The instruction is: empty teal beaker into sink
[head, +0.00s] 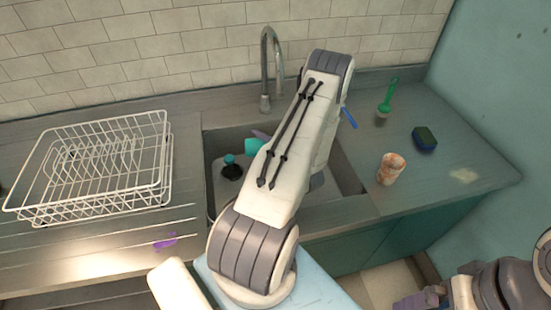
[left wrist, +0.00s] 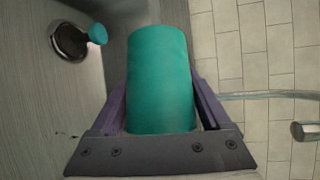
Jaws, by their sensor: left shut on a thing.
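The teal beaker (left wrist: 160,75) is between the purple fingers of my left gripper (left wrist: 160,108) in the left wrist view. In the head view only part of the beaker (head: 254,147) shows over the sink (head: 216,190), apparently lying sideways and pointing left; my left arm hides the rest. Its mouth and contents are not visible. My left gripper is shut on it. My right gripper (head: 424,298) shows only in part at the bottom right edge, away from the sink, and its opening cannot be made out.
A dark drain (head: 231,171) with a small teal piece (head: 229,158) is in the sink. A tap (head: 268,70) stands behind. A white dish rack (head: 100,165) is left. A stained cup (head: 390,170), sponge (head: 424,139) and green brush (head: 386,100) stand right.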

